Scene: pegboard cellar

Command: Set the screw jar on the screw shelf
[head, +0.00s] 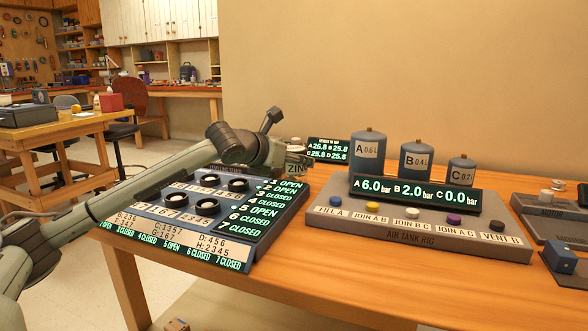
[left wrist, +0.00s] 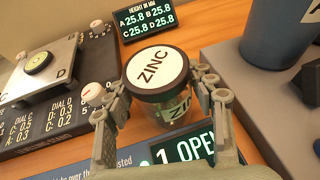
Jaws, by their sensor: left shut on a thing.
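A clear jar (head: 295,168) with a ZINC label is mostly hidden behind my arm in the head view. In the left wrist view, the jar's dark lid (left wrist: 132,82) carries a white ZINC disc. My left gripper (head: 284,162) is shut on the jar, with one finger on either side in the left wrist view (left wrist: 160,103). The jar is behind the valve panel; whether its base touches the table cannot be told. No shelf marked for screws can be made out. My right gripper is out of view.
The valve panel (head: 250,227) stands at the left of the wooden table (head: 300,275). The air tank rig (head: 420,240) is to its right. A height display (head: 328,150) and a dial panel (left wrist: 90,75) are near the jar. Bare tabletop shows in front of the rig.

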